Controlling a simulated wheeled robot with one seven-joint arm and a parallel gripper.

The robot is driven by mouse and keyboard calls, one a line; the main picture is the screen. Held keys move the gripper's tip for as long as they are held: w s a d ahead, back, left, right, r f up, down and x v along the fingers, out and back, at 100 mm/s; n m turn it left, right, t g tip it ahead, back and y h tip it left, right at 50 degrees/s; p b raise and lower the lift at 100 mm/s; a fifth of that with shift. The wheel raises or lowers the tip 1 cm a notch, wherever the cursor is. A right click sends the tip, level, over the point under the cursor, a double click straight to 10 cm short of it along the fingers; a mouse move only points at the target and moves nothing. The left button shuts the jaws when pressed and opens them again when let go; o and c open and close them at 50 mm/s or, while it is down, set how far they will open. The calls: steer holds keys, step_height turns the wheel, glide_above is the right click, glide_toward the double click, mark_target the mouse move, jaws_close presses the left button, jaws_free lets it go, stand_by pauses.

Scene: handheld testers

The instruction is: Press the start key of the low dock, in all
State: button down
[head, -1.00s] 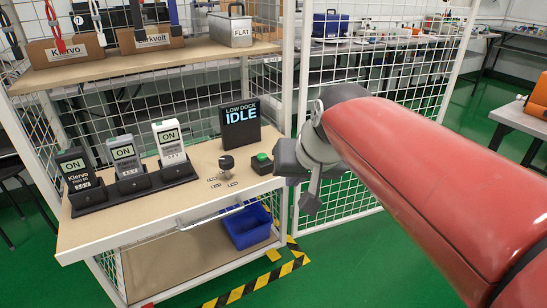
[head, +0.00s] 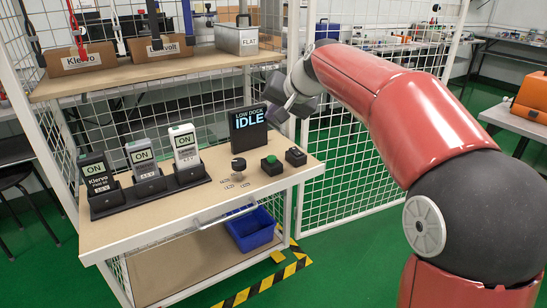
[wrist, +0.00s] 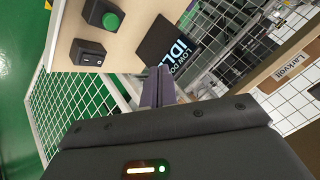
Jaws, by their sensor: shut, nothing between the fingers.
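The low dock's dark display (head: 248,128) reads "LOW DOCK IDLE" at the back of the bench top. A green button (head: 271,160) on a black box stands in front of it; it also shows in the wrist view (wrist: 110,20). A black rocker-switch box (head: 296,157) sits right of it, also in the wrist view (wrist: 90,53). A black dial (head: 238,164) is left of the button. Three testers (head: 97,178), each showing "ON", stand in a black rack. My gripper (head: 290,104) is above the bench's right end, apart from the controls; its fingers (wrist: 158,88) are shut and empty.
An upper shelf (head: 150,75) holds cardboard bins (head: 90,65) and a grey "FLAT" case (head: 236,40). White mesh panels (head: 350,165) stand behind and right of the bench. A blue crate (head: 250,230) is on the lower shelf. Bench front is clear.

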mark_target(274, 159)
steer(key=shift+f, duration=0.15)
step_height(274, 159, down, 9)
steer(key=b, duration=0.7)
steer(key=shift+r+b, duration=0.2)
steer(key=shift+b, duration=0.1)
stand_by(1.4)
steer(key=shift+f+b, duration=0.3)
steer(key=shift+f, duration=0.05)
steer(key=shift+f+b, duration=0.35)
steer(key=shift+f, duration=0.15)
stand_by(0.6)
stand_by(0.3)
steer(key=shift+r+p, duration=0.8)
steer(key=shift+r, duration=0.1)
